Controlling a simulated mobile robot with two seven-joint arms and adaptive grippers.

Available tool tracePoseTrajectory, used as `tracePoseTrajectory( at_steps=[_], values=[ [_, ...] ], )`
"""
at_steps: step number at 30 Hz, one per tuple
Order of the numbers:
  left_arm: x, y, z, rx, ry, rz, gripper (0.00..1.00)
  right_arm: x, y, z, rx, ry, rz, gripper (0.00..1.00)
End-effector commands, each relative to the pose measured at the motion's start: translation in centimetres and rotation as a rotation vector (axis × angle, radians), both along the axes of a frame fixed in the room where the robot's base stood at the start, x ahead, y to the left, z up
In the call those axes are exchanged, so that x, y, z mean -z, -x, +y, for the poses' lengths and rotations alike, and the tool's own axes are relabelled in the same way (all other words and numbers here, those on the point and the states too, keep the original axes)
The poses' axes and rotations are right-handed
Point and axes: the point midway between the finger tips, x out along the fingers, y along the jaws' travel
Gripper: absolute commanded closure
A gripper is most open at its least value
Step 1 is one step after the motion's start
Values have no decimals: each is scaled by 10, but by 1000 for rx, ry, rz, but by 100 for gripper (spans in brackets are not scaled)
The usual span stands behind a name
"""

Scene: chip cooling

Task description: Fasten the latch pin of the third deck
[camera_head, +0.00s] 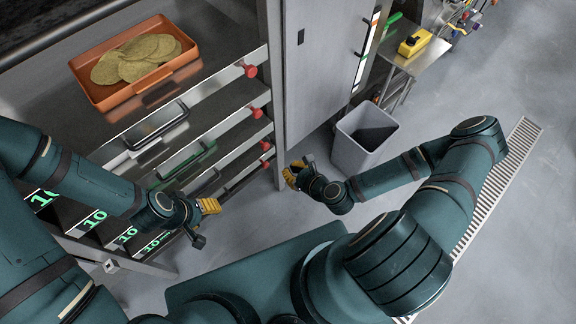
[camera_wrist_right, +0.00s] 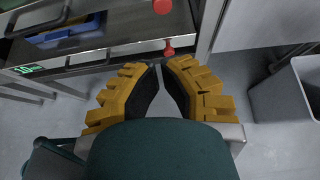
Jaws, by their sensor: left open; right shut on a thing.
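The open-front rack has several stacked decks with handles; the third deck (camera_head: 235,142) is counted from the top. Red-knobbed latch pins line its right side: upper (camera_head: 250,70), middle (camera_head: 256,112) and lower (camera_head: 265,145). My right gripper (camera_head: 291,172) is beside the rack's right post, near the lower knob. In the right wrist view, its yellow fingers (camera_wrist_right: 162,66) are close together, with a red latch pin knob (camera_wrist_right: 168,50) just beyond their tips; the exact contact is hard to see. My left gripper (camera_head: 212,205) is open and empty in front of the lower decks.
An orange tray (camera_head: 135,62) of round chips sits on the top deck. A grey bin (camera_head: 362,140) stands right of the cabinet door (camera_head: 322,60). A side table (camera_head: 415,58) holds a yellow device (camera_head: 414,42). Floor on the right is open.

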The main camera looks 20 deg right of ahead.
Motion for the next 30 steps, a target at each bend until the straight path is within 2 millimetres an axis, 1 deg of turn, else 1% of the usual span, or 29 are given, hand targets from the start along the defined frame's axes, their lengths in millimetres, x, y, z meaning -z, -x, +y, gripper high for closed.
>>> tracePoseTrajectory(
  at_steps=[3, 12, 15, 18, 24, 30],
  values=[
    [6, -1, 0, -1, 0, -2, 46, 13, -19, 8, -5, 1, -3, 100],
    [17, -3, 0, -2, -1, -8, 46, 42, -67, 25, -3, 1, -1, 100],
    [19, -4, 0, -2, -1, -9, 46, 40, -81, 30, -4, 3, -2, 100],
    [20, -4, 1, -2, -2, -10, 46, 40, -92, 34, -2, 2, -2, 100],
    [21, -4, 1, -2, -3, -11, 46, 39, -102, 37, 0, 1, 0, 100],
    [21, -4, 1, -2, -2, -11, 46, 39, -102, 37, 0, 0, 0, 100]
  ],
)
